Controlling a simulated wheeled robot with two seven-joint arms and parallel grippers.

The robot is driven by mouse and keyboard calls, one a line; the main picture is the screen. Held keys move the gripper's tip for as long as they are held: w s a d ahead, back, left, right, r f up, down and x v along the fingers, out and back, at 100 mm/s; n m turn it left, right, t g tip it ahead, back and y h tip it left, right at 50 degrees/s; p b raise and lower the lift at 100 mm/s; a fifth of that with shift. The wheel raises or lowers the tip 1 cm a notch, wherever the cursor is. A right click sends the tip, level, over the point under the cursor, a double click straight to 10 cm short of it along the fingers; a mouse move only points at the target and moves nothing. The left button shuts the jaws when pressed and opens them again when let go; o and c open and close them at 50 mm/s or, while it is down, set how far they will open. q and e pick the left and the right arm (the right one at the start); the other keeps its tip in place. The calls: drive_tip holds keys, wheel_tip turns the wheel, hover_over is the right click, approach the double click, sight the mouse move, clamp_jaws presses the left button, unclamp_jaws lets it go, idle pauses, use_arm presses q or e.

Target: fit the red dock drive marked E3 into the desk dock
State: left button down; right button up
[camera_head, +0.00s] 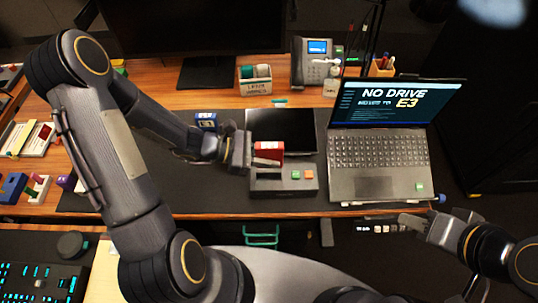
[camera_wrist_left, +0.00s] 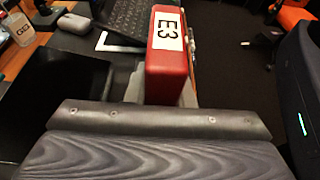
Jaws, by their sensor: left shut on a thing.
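The red drive (camera_head: 269,149) is held in my left gripper (camera_head: 249,153), just above the back of the grey desk dock (camera_head: 295,184). In the left wrist view the red drive (camera_wrist_left: 167,70) stands out past the gripper with its white E3 label facing up. The dock has a dark slot on its left part and small coloured buttons on its right. The drive looks apart from the slot, though the exact gap is hard to tell. My right gripper (camera_head: 416,224) is low at the right, away from the dock; its finger opening is unclear.
A laptop (camera_head: 380,150) right of the dock shows "NO DRIVE" and "E3". A black tablet-like panel (camera_head: 285,124) lies behind the dock. A blue drive (camera_head: 206,121) stands behind my left wrist. A card box (camera_head: 255,86) and a phone-like device (camera_head: 313,70) stand farther back.

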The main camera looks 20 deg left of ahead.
use_arm(q)
drive_tip(key=shift+a+f, duration=0.1)
wheel_tip(320, 180, down, 6)
drive_tip(key=b, duration=0.5)
drive_tip(key=shift+r, duration=0.2)
drive_tip(key=shift+f+b, duration=1.5)
drive_tip(key=shift+b, duration=0.25)
idle(1.4)
drive_tip(key=c, duration=1.2)
unclamp_jaws()
drive_tip(key=shift+o, duration=0.2)
drive_tip(key=v, duration=0.7)
drive_tip(key=shift+s+a+r, duration=0.15)
drive_tip(key=shift+a+r, duration=0.05)
drive_tip(key=shift+a, duration=0.15)
